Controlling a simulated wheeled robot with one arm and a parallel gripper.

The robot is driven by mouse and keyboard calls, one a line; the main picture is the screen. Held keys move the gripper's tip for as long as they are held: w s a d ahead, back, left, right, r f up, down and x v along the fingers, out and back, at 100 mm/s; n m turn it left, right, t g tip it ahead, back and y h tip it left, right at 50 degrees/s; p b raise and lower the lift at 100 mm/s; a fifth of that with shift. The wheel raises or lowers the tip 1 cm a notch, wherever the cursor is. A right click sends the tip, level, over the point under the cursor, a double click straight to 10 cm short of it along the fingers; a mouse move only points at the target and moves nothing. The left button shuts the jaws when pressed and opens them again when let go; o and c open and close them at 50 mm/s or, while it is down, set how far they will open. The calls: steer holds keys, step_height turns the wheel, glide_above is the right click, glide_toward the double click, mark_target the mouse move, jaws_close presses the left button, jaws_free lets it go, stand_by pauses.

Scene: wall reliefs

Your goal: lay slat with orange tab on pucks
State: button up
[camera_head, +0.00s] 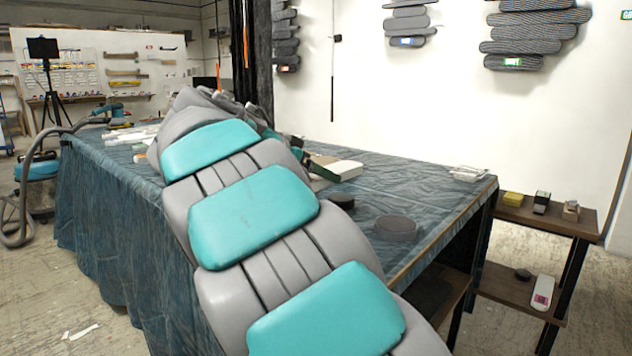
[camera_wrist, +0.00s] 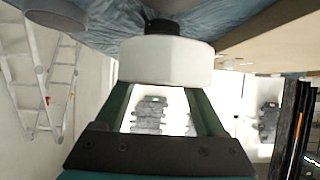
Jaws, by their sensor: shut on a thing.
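My gripper (camera_head: 322,168) is over the blue-covered table, mostly behind my arm in the head view. A pale, thick slat (camera_head: 343,170) is at its dark green fingers. In the wrist view my gripper (camera_wrist: 165,82) is shut on the white slat (camera_wrist: 165,62), seen end-on across the fingertips. No orange tab is clearly visible on it. A dark round puck (camera_head: 341,200) and a larger grey puck (camera_head: 396,228) are on the table, nearer than the slat. In the wrist view a black puck (camera_wrist: 160,26) shows just beyond the slat, and contact cannot be told.
The blue-covered table (camera_head: 450,195) has clear room around the pucks on its right. Clear pieces (camera_head: 468,173) lie at its far right corner. A brown shelf (camera_head: 548,216) with small blocks stands to the right. Grey slat reliefs (camera_head: 525,35) hang on the white wall.

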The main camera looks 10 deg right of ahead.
mark_target(317, 189)
steer(key=shift+f+b, duration=0.4)
steer(key=shift+f, duration=1.4)
steer(key=shift+f+b, duration=0.6)
steer(key=shift+b, duration=0.25)
steer(key=o, duration=1.5)
steer(key=shift+c, duration=0.2)
steer(key=shift+r, duration=0.1)
